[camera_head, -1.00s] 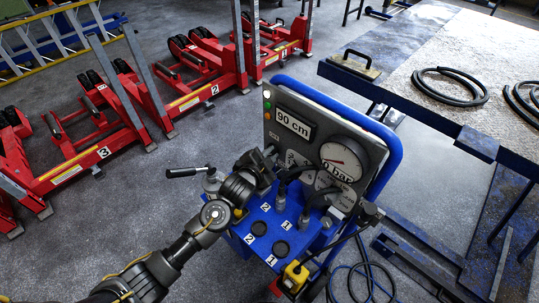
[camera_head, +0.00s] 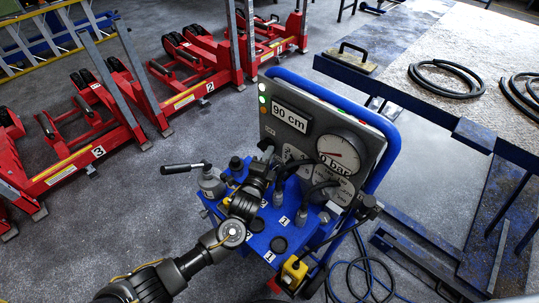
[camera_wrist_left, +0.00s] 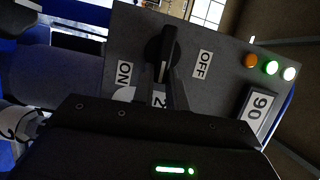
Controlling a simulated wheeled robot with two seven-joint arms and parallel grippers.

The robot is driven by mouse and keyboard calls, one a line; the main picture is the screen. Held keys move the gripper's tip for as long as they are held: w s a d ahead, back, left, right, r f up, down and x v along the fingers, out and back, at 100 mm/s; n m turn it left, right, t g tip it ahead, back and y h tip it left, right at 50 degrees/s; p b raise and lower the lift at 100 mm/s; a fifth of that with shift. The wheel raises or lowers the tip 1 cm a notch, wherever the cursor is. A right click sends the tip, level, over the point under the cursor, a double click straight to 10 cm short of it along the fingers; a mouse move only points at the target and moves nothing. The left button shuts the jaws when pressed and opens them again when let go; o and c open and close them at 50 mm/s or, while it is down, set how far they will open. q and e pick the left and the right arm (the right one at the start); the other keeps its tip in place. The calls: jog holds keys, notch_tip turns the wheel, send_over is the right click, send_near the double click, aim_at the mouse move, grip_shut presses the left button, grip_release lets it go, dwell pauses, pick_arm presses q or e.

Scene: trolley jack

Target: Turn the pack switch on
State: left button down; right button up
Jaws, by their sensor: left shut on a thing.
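The pack switch (camera_wrist_left: 168,42) is a black knob with a lever handle on the grey panel (camera_wrist_left: 215,45). In the left wrist view its handle stands between the ON label (camera_wrist_left: 125,74) and the OFF label (camera_wrist_left: 202,64). My left gripper (camera_wrist_left: 168,75) is at the switch, with its fingers shut on the handle. In the head view my left gripper (camera_head: 266,158) reaches the lower left of the panel and hides most of the switch. My right gripper is in neither view.
The blue pack (camera_head: 258,242) carries a gauge (camera_head: 341,150), a 90 cm display (camera_head: 289,117), a hand lever (camera_head: 184,167) and a yellow pendant (camera_head: 293,271). Red jack columns (camera_head: 98,130) stand left.

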pick_arm(q)
jog(key=shift+f+m, duration=0.15)
jog(key=shift+m, duration=0.15)
jog(key=c, duration=1.4)
grip_release()
jog(key=v, duration=1.1)
jog(key=shift+b, duration=0.3)
jog(key=shift+w, duration=0.1)
